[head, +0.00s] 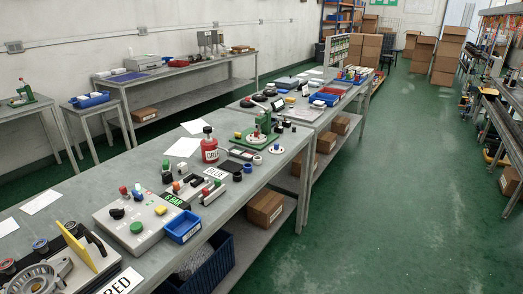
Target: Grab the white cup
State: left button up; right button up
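No clear white cup can be made out at this size. A small round white piece (257,160) lies near the front of the green hand press (262,136) on the long workbench. I cannot tell whether either one is a cup. Neither of my grippers is in view.
The workbench (245,191) also holds a red bottle (210,150), a grey control box (138,217), a blue bin (183,227) and a metal housing (40,278). Cardboard boxes (265,207) sit on the shelf below. The green floor (400,190) to the right is open.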

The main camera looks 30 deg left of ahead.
aim_at(257, 161)
jog(key=i+u, duration=0.1)
jog(key=i, duration=0.45)
jog(key=i+l+u, duration=0.1)
jog(key=i, duration=0.45)
jog(key=i+l+u, duration=0.15)
jog(key=i, duration=0.45)
